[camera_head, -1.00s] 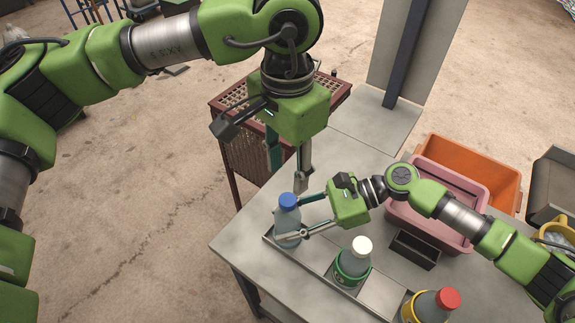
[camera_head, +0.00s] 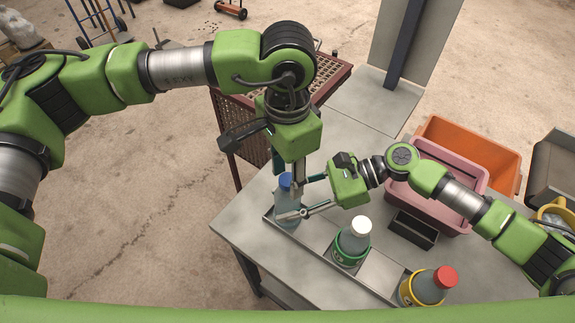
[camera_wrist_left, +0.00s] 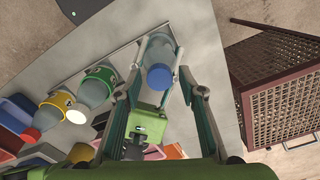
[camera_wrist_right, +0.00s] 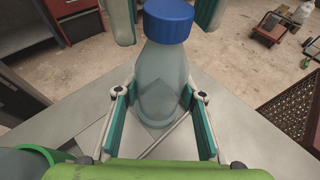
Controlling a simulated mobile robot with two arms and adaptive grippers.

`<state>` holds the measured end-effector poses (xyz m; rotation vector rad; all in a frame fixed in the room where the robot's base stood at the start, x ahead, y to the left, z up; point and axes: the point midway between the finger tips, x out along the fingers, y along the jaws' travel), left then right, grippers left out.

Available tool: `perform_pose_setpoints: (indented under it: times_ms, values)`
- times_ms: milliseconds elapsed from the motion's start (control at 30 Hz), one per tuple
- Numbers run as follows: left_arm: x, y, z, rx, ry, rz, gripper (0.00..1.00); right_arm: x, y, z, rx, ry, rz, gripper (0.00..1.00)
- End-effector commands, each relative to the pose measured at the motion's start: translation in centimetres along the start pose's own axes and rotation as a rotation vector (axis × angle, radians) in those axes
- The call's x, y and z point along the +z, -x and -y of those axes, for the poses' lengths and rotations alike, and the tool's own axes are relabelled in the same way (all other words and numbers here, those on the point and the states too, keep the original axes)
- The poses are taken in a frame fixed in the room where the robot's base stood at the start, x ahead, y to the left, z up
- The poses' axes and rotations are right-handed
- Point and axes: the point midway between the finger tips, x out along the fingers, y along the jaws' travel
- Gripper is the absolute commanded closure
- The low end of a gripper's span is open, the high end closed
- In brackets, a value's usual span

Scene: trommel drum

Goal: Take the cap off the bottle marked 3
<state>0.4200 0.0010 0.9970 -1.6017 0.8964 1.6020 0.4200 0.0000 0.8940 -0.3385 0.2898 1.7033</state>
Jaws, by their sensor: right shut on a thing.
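A clear grey bottle (camera_head: 286,207) with a blue cap (camera_head: 285,180) stands upright at the far left end of the bench. No number is readable on it. My right gripper (camera_wrist_right: 160,98) is shut on its body, below the cap. My left gripper (camera_wrist_left: 158,70) points down over this bottle, open, its fingers on either side of the blue cap (camera_wrist_left: 158,77). In the right wrist view its fingertips show on both sides of the cap (camera_wrist_right: 168,20), apart from it. A white-capped bottle (camera_head: 352,246) with a green band and a red-capped bottle (camera_head: 427,286) with a yellow band stand farther along.
The bottles stand in a shallow metal rack (camera_head: 318,251) along the bench edge. A small black tray (camera_head: 413,231), a pink bin (camera_head: 437,166) and an orange bin (camera_head: 490,150) lie to the right. A brown mesh crate (camera_head: 232,123) is behind my left gripper.

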Motion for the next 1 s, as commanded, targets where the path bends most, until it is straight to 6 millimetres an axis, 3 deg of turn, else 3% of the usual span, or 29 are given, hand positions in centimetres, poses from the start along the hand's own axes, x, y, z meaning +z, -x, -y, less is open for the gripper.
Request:
perform_pose_setpoints:
  times_ms: [167,333,667,1000]
  values:
    - [0.00,-0.01,0.00,0.000,0.000,0.000,0.63,-0.02,0.00,0.00,0.000,0.000,0.000,1.00]
    - [0.00,0.00,-0.01,0.000,0.000,0.000,1.00,-0.02,0.00,0.00,0.000,0.000,0.000,1.00]
    - [-0.01,0.03,0.00,0.000,0.068,0.000,1.00,-0.03,0.00,-0.02,0.000,0.000,0.000,1.00]
    - [-0.05,0.08,-0.03,0.000,0.708,-0.001,1.00,-0.03,0.00,-0.03,0.001,0.000,0.000,1.00]
